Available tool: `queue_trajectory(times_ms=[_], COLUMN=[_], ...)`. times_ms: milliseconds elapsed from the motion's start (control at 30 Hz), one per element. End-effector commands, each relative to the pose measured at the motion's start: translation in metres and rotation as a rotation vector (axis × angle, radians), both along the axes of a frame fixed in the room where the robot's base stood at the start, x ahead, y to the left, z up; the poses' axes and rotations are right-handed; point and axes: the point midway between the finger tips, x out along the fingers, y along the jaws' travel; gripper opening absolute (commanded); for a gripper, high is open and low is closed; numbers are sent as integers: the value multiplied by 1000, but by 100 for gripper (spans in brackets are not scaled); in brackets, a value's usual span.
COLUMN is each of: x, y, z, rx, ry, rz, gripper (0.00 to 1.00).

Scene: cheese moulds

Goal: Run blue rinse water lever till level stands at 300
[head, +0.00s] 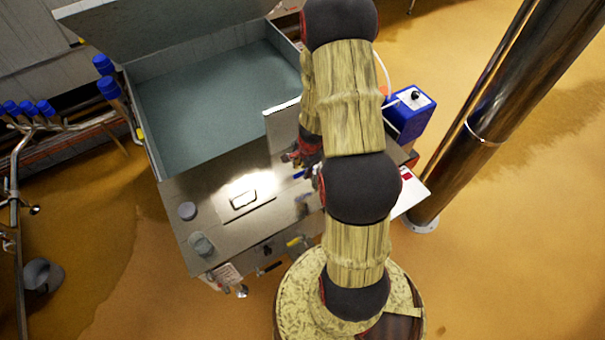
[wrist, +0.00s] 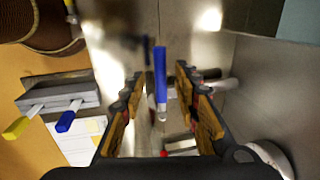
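My gripper (wrist: 158,84) is open, one finger on each side of a blue lever (wrist: 160,68). The lever stands between the fingers with a gap on both sides; I cannot tell how deep it is between them. In the head view my gripper (head: 305,158) is mostly hidden behind my arm, above the steel top of the vat, with a bit of blue (head: 299,175) just below it. A second blue handle (wrist: 68,121) sits on a grey block at left in the wrist view. No level scale can be read.
A yellow handle (wrist: 15,128) sits beside the second blue one on the grey block (wrist: 58,94). The open vat (head: 215,100) is behind the steel top. A blue box (head: 409,113) and a steel column (head: 490,115) stand at right.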

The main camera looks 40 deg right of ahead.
Motion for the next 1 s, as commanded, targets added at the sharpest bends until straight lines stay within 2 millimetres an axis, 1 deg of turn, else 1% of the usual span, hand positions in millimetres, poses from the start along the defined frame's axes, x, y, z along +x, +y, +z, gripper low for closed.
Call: queue_trajectory(times_ms=[33,167,500,1000], x=[2,3,4,4], y=[-1,-1,-1,-1], z=[-8,-16,-17,-17], rx=[0,0,0,0], ry=[-1,0,-1,-1], rz=[1,0,1,1], gripper=[32,32,31,3])
